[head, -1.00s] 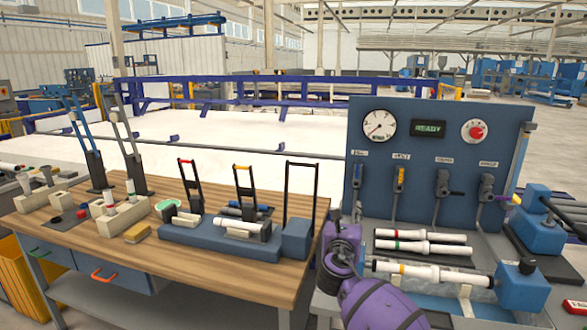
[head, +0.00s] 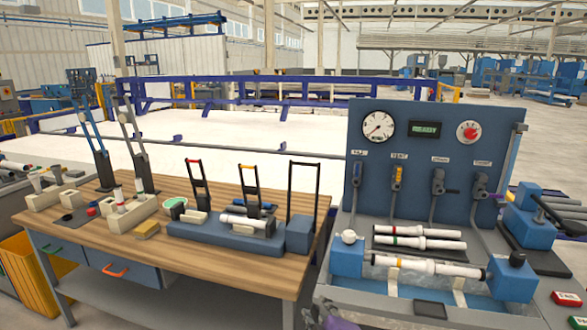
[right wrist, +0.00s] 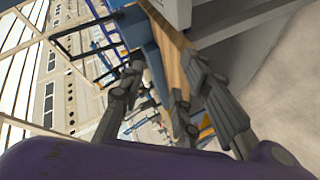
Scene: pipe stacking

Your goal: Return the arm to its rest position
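My right gripper (right wrist: 160,78) shows in the right wrist view with its dark fingers spread apart and nothing between them. In the head view only a little of my purple right arm (head: 338,322) shows at the bottom edge, in front of the gap between the wooden table and the blue test bench. My left gripper is not in view.
The wooden table (head: 150,255) holds blue fixtures and small blocks. The blue test bench (head: 350,258) at right carries gauges, levers and several white pipes, one lying between blue end blocks. A yellow bin (head: 22,275) stands at lower left.

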